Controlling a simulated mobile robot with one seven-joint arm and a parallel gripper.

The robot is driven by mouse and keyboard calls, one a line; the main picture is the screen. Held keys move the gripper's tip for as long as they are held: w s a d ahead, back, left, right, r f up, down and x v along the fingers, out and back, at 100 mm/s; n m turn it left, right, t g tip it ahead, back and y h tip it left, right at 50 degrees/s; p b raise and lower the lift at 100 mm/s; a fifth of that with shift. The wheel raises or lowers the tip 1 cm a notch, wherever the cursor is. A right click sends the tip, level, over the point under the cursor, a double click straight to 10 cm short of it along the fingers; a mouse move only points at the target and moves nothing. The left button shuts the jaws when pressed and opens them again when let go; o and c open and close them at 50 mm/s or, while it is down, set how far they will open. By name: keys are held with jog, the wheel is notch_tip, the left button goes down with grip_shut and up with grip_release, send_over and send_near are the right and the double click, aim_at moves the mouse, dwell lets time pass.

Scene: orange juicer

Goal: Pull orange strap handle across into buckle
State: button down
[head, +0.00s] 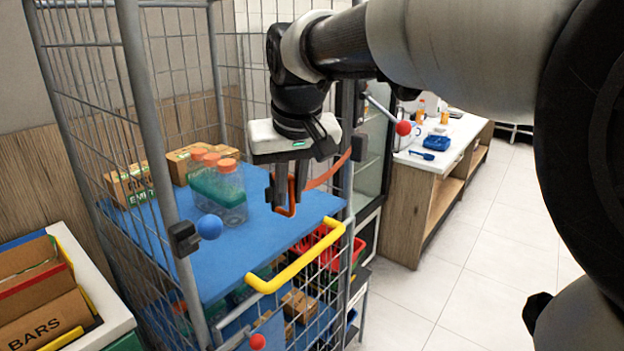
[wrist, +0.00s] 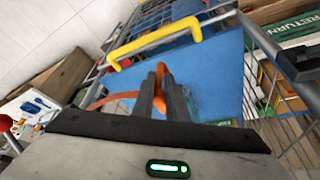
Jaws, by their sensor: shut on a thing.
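My gripper (head: 283,192) is shut on the orange strap handle (head: 292,203), a loop held above the blue shelf between the cage's front posts. The orange strap (head: 328,173) runs from the handle right to a black mount (head: 359,147) on the right post. The black buckle (head: 183,238) sits on the left post, apart from the handle, to its left and nearer the camera. In the wrist view, the handle (wrist: 162,72) shows between the fingers (wrist: 160,80), the strap (wrist: 105,101) trails left, and a black block, apparently the buckle (wrist: 298,62), is at right.
A blue ball lever (head: 209,227) sticks out beside the buckle; a red ball lever (head: 403,128) is by the right post. Orange-capped bottles (head: 220,188) and boxes (head: 130,185) stand on the blue shelf (head: 262,240). A yellow bar (head: 297,255) crosses the front below the handle.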

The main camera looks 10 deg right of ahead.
jog(key=s+a, duration=0.7)
jog(key=shift+s+a+b, duration=0.25)
jog(key=shift+s+b, duration=0.05)
jog(key=shift+b, duration=0.1)
jog(key=c, duration=1.8)
grip_release()
jog(key=shift+c, duration=0.2)
